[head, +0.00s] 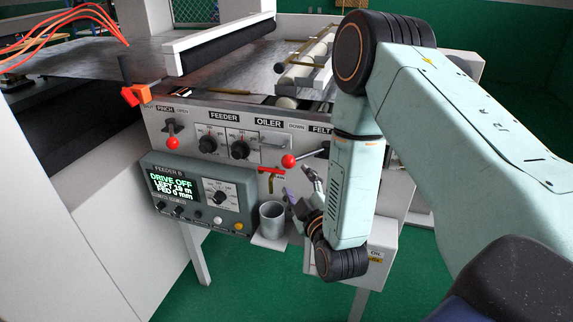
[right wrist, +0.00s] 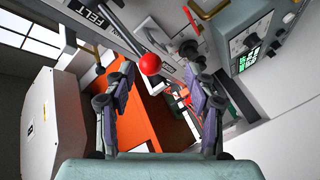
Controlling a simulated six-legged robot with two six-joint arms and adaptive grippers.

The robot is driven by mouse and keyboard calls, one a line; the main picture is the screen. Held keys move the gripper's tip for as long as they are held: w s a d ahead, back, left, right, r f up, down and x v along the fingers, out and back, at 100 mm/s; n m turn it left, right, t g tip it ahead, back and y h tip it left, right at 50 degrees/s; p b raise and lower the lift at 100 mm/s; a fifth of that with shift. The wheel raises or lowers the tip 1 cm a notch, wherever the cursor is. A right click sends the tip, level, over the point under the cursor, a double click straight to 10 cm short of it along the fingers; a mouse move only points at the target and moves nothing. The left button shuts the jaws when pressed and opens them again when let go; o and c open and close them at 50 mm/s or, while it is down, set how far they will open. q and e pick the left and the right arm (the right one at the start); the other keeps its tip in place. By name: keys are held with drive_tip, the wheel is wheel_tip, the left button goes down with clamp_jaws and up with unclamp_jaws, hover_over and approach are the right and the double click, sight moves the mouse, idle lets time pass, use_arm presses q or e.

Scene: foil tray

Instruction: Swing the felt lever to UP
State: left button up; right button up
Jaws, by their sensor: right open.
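The felt lever is a dark rod with a red ball (head: 289,160) at its end, beside the FELT label (head: 321,130) on the machine's front panel. The rod runs from the ball rightward and slightly up, and its pivot end is partly behind my right arm. My right gripper (head: 302,188) is open just below the ball, apart from it. In the right wrist view the ball (right wrist: 150,64) shows ahead, between the open fingers (right wrist: 163,82) and nearer the left one, with nothing gripped. My left gripper is not in view.
A red T-shaped handle (head: 271,171) is close left of the gripper. A grey cup (head: 271,222) stands below it. The FEEDER B control box (head: 198,190) is at left, and an oil box (head: 378,245) is behind my arm. Another red-ball lever (head: 172,143) sits under PINCH.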

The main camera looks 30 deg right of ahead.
sight(290, 166)
drive_tip(key=shift+n+t+h, duration=0.3)
drive_tip(key=shift+n+t, duration=0.1)
drive_tip(key=shift+n, duration=0.3)
drive_tip(key=w, duration=0.1)
drive_tip(key=w+d+r, duration=0.1)
drive_tip(key=w, duration=0.2)
drive_tip(key=shift+w+d+r, duration=0.2)
drive_tip(key=shift+d+r, duration=0.05)
drive_tip(key=shift+d, duration=0.05)
drive_tip(key=shift+w, duration=1)
drive_tip(key=shift+w+a+r, duration=0.3)
drive_tip(key=shift+a+r, duration=0.05)
drive_tip(key=shift+w+d+f, duration=0.25)
drive_tip(key=shift+d+f, duration=0.1)
drive_tip(key=shift+d, duration=0.25)
drive_tip(key=shift+s+a+r, duration=0.15)
drive_tip(key=shift+a+r, duration=0.1)
drive_tip(key=shift+a, duration=0.25)
drive_tip(key=c, duration=0.5)
drive_tip(key=shift+d+f, duration=0.1)
drive_tip(key=shift+d, duration=0.2)
drive_tip(key=c, duration=0.5)
drive_tip(key=shift+a, duration=0.1)
clamp_jaws()
